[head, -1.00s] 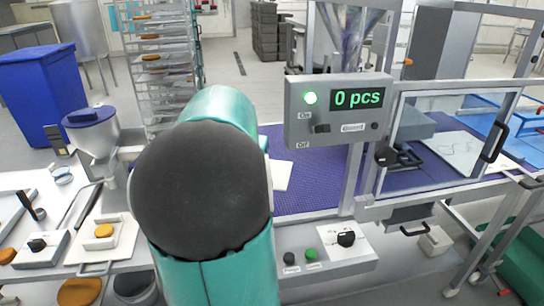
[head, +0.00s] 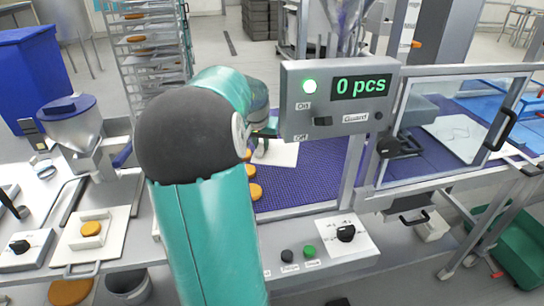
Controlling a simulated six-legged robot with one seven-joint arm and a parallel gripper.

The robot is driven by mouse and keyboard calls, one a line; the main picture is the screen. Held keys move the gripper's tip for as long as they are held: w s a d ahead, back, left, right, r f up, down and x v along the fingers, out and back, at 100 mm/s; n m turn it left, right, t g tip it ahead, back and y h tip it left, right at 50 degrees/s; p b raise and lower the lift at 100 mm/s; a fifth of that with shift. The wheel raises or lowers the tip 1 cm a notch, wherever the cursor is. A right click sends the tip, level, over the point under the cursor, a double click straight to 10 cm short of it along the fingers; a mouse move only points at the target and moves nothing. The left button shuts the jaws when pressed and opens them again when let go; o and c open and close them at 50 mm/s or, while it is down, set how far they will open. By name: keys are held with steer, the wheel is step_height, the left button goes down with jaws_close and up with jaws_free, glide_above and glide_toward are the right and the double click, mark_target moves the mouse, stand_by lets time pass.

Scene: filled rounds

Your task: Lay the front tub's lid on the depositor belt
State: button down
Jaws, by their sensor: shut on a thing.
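A flat white lid (head: 283,154) is over the purple depositor belt (head: 312,176), behind the lower left of the control box. My teal arm with its black joint reaches over the belt from the front. My gripper (head: 262,147) shows only in part between my arm and the control box, and it is shut on the white lid at its left side. I cannot tell whether the lid touches the belt. Several orange rounds (head: 255,191) lie on the belt in front of the lid, partly behind my arm. I cannot make out which tub is the front one.
The grey control box (head: 338,98) reads "0 pcs", with a green lamp lit, and stands close to my gripper's right. A clear guard (head: 450,125) covers the belt at right. A metal hopper (head: 72,122) and a white board (head: 92,238) with an orange round are at left.

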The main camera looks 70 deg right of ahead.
mark_target(272, 146)
steer(key=d+f, duration=0.1)
steer(key=f, duration=0.1)
steer(key=s+d+f, duration=0.1)
steer(key=d+f, duration=0.1)
steer(key=s+d+f, duration=0.1)
steer(key=d+f, duration=0.1)
steer(key=shift+d, duration=0.2)
steer(key=shift+d+f, duration=0.2)
steer(key=shift+f, duration=1.55)
steer(key=shift+f, duration=0.1)
steer(key=c, duration=1.3)
jaws_free()
steer(key=shift+c, duration=0.2)
